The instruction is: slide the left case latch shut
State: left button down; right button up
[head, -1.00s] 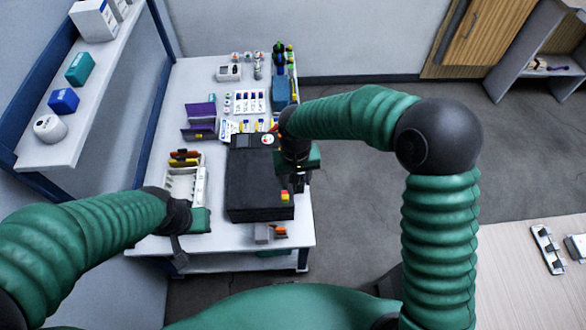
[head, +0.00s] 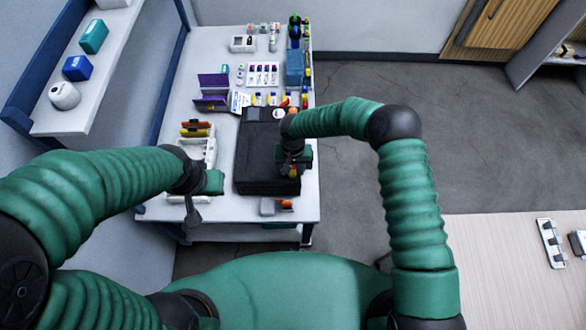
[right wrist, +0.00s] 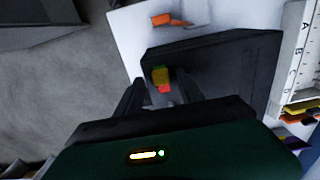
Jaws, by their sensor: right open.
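The black case (head: 262,165) lies closed on the white table. A small red-and-yellow piece, seemingly a latch (head: 294,173), sits at its near right corner, partly hidden by my right gripper. My right gripper (head: 291,168) is open just above that corner. In the right wrist view the latch (right wrist: 162,77) shows between the two dark fingers (right wrist: 157,92) at the edge of the case (right wrist: 225,65); I cannot tell whether they touch it. My left gripper (head: 207,184) is by a white rack, left of the case; its jaws are not clear.
The white rack (head: 210,150) stands left of the case, with coloured pieces behind it. A grey-and-orange item (head: 280,206) lies near the table's front edge. Bottles, a purple box (head: 213,88) and small vials fill the back. A shelf (head: 100,75) overhangs at left.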

jog(key=shift+f, duration=0.5)
jog(key=shift+a, duration=0.1)
jog(key=c, duration=0.7)
grip_shut()
